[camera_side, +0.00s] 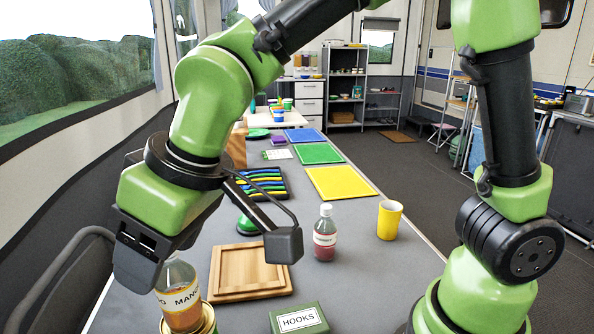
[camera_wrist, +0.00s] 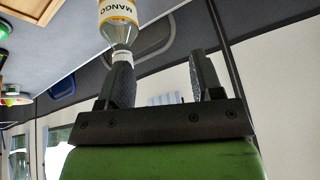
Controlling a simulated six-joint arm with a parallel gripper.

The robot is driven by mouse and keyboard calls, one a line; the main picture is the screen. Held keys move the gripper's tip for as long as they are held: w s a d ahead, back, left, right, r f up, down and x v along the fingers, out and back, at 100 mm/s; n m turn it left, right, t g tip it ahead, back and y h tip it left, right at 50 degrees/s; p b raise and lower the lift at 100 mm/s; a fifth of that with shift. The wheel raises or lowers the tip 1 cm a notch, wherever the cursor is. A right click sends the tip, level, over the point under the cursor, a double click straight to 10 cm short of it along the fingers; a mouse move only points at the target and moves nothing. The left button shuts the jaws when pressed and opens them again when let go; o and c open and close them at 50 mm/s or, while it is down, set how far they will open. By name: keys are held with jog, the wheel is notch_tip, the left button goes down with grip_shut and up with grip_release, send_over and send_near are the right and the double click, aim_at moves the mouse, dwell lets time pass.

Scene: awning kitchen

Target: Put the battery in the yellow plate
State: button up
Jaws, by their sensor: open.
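I cannot make out a battery in either view. I see no clear yellow plate; a flat yellow square board (camera_side: 343,183) lies on the grey table in the side view, but I cannot tell whether it is the plate. My gripper (camera_wrist: 162,75) is open, with its two dark fingers apart and nothing between them. In the side view it is at the left, above the table's near left part, its fingers mostly out of sight. The mango bottle (camera_wrist: 118,22) shows beyond the left finger in the wrist view.
The mango bottle (camera_side: 181,297) stands on a tin (camera_side: 208,320). Nearby are a wooden tray (camera_side: 282,272), a hooks box (camera_side: 299,319), a red-filled bottle (camera_side: 325,236), and a yellow cup (camera_side: 390,220). Farther back lie a green board (camera_side: 319,153) and a dark striped tray (camera_side: 284,190).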

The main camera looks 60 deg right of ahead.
jog(key=s+d+r+m+t, duration=0.1)
jog(key=s+d+r+m, duration=0.15)
jog(key=d, duration=0.35)
jog(key=s+d+r+m+t, duration=0.1)
jog(key=s+d+r+m, duration=0.2)
jog(key=d, duration=0.4)
jog(key=s+d+m+t+h, duration=0.1)
jog(key=s+d+m, duration=0.2)
jog(key=s, duration=0.4)
jog(key=shift+s+d+r, duration=0.3)
jog(key=shift+d+r, duration=0.05)
jog(key=shift+d, duration=0.5)
